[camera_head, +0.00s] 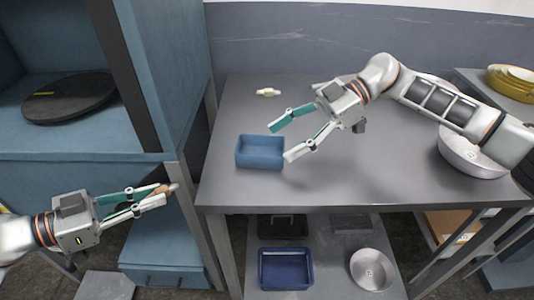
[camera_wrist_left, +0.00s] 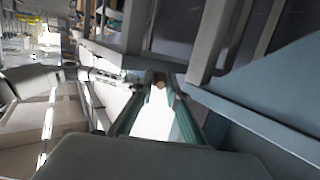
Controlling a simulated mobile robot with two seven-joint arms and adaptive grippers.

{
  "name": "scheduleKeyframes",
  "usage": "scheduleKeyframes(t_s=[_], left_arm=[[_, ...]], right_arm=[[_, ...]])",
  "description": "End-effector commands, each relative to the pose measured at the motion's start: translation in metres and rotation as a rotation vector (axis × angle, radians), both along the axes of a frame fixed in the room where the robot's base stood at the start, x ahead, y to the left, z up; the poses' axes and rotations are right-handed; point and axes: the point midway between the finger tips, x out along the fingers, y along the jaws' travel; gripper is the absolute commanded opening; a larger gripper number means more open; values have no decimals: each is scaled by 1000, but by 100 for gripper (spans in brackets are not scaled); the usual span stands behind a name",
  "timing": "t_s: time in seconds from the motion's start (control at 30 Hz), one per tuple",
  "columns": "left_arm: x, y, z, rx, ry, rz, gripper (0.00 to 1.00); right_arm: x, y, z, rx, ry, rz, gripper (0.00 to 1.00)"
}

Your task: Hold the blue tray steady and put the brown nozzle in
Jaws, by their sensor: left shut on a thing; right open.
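The blue tray (camera_head: 260,160) is a small open box on the grey table, near its front left. My right gripper (camera_head: 278,142) is open, with its fingers above and at the right side of the tray; I cannot tell whether either finger touches it. My left gripper (camera_head: 168,190) is shut on the brown nozzle (camera_head: 163,189), low at the left, away from the table and in front of the blue cabinet. In the left wrist view the nozzle (camera_wrist_left: 160,84) shows small between the fingertips, mostly hidden by them.
The grey table (camera_head: 330,185) has a small pale fitting (camera_head: 268,92) at the back left. A metal pan (camera_head: 470,155) stands at the right under my right arm. A darker blue bin (camera_head: 285,268) and a round bowl (camera_head: 371,269) are on the lower shelf. The cabinet holds a black pan (camera_head: 70,98).

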Motion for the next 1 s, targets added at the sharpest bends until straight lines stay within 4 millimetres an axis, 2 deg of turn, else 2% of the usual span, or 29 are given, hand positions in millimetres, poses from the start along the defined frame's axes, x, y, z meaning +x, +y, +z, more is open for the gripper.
scheduleKeyframes(t_s=[0.1,0.3,0.73,0.77,0.8,0.83,0.9,1.0], left_arm=[[1,0,15,0,-17,0,0],[1,0,27,0,-29,0,0],[1,0,29,-1,-32,0,0],[1,0,29,-1,-32,0,0],[1,0,29,-1,-32,0,0],[1,0,29,-1,-32,0,0],[1,0,29,-1,-32,0,0],[1,0,29,-1,-32,0,0]], right_arm=[[-5,13,-4,0,-2,1,63],[-9,28,-13,1,-2,0,63],[-10,34,-20,0,0,0,63],[-10,34,-20,0,0,0,61],[-10,34,-20,0,0,0,50],[-10,34,-20,0,0,0,47],[-10,34,-20,-1,0,0,42],[-10,34,-20,-1,0,0,42]])
